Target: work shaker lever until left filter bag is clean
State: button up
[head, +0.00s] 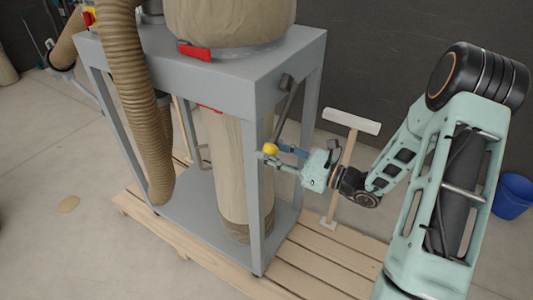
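The shaker lever (285,107) is a dark rod hanging from a pivot on the right side of the grey frame, with a yellow ball knob (270,149) at its lower end. My gripper (274,151) comes from the right, its two blue fingers spread at the knob. I cannot tell whether they grip it. A beige cloth bag (229,20) stands on top of the frame, cut off by the picture's upper edge. A second beige bag (232,160) hangs below, darker at its foot. Which is the left filter bag is unclear.
The grey frame (268,62) stands on a wooden pallet (315,254). A ribbed hose (128,80) runs down its left side. A white-headed wooden T-shaped tool (352,122) stands behind my gripper. A blue bucket (513,196) is at far right. Left floor is mostly clear.

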jog(key=shift+w+d+f, duration=0.25)
jog(key=shift+w+f, duration=0.1)
jog(key=shift+f, duration=0.15)
jog(key=shift+w+d+f+b, duration=0.65)
jog(key=shift+w+f+b, duration=0.1)
jog(key=shift+w, duration=0.25)
jog(key=shift+w+d+f+b, duration=0.65)
jog(key=shift+w+f+b, duration=0.1)
jog(key=shift+w, duration=0.2)
jog(key=w+d+b, duration=0.1)
jog(key=w+d+f, duration=0.1)
jog(key=w, duration=0.1)
jog(key=shift+f+b, duration=0.15)
jog(key=shift+b, duration=0.2)
jog(key=shift+o, duration=0.2)
